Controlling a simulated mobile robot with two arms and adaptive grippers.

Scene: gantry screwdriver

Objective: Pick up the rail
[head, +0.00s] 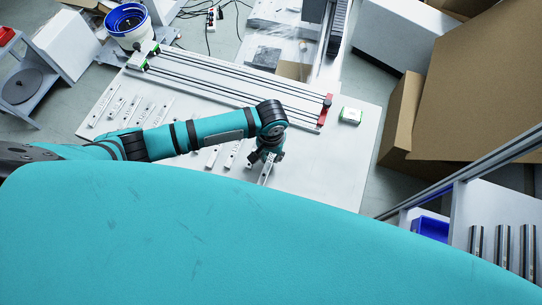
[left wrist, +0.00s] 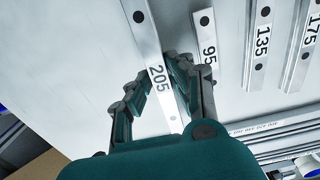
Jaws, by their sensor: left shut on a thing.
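A pale metal rail labelled 205 (left wrist: 145,35) runs between the fingers of my left gripper (left wrist: 158,80) in the left wrist view. The fingers are closed on it near its label. In the head view my left gripper (head: 266,156) points down at the front of the white table, with the rail (head: 265,174) showing below it. I cannot tell whether the rail touches the table. My right gripper is not in view.
Rails labelled 95 (left wrist: 205,30), 135 (left wrist: 262,42) and 175 (left wrist: 311,40) lie alongside. The white table (head: 325,175) carries a long gantry track (head: 235,80) with a red end (head: 323,110) and a small green-white box (head: 350,116). The table's right part is clear.

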